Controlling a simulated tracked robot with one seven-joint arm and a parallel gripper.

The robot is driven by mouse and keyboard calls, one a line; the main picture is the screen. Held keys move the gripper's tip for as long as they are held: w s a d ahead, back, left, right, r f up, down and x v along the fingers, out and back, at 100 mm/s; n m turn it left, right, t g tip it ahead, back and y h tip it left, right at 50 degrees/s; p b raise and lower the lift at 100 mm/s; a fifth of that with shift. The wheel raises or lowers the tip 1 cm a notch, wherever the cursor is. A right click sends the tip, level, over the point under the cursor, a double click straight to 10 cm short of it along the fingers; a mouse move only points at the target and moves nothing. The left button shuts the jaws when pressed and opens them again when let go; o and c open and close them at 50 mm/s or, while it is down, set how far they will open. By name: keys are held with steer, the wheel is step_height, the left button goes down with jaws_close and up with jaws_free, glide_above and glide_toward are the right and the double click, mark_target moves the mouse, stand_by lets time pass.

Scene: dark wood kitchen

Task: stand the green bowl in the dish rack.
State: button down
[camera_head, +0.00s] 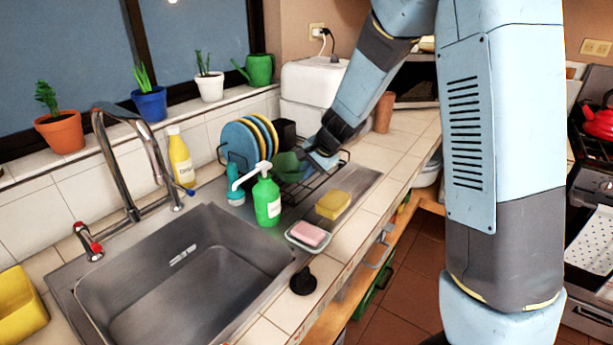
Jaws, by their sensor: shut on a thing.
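The dish rack (313,187) is a dark wire frame on the steel drainer to the right of the sink. Blue and yellow plates (243,141) stand upright at its left end. The green bowl (287,167) is at the rack's middle, just right of the plates, partly hidden by the soap pump and my gripper. My gripper (312,158) is shut on the green bowl at its right side. The bowl looks tilted; I cannot tell whether it touches the rack wires.
A green soap bottle (267,202) with a white pump stands close in front of the rack. A yellow sponge (333,204) and pink soap in a dish (309,235) lie nearby. The sink (185,270) is empty. A yellow bottle (180,160) stands behind it.

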steer(key=shift+f, duration=0.65)
steer(key=c, duration=1.3)
jaws_free()
steer(key=v, duration=1.2)
steer(key=shift+r, duration=0.1)
steer(key=s+d+r+n+h, duration=0.1)
steer(key=s+d+r+n, duration=0.1)
steer(key=s+d, duration=0.3)
steer(key=s+d+r+n+t+h, duration=0.1)
steer(key=s+d+r, duration=0.4)
steer(key=s, duration=0.8)
steer(key=s+d+r+n+h, duration=0.3)
steer(key=s+d+r+n, duration=0.1)
steer(key=s, duration=0.6)
steer(key=shift+d+r+n+t, duration=0.2)
steer(key=shift+d+n+t, duration=0.15)
steer(key=shift+d, duration=0.5)
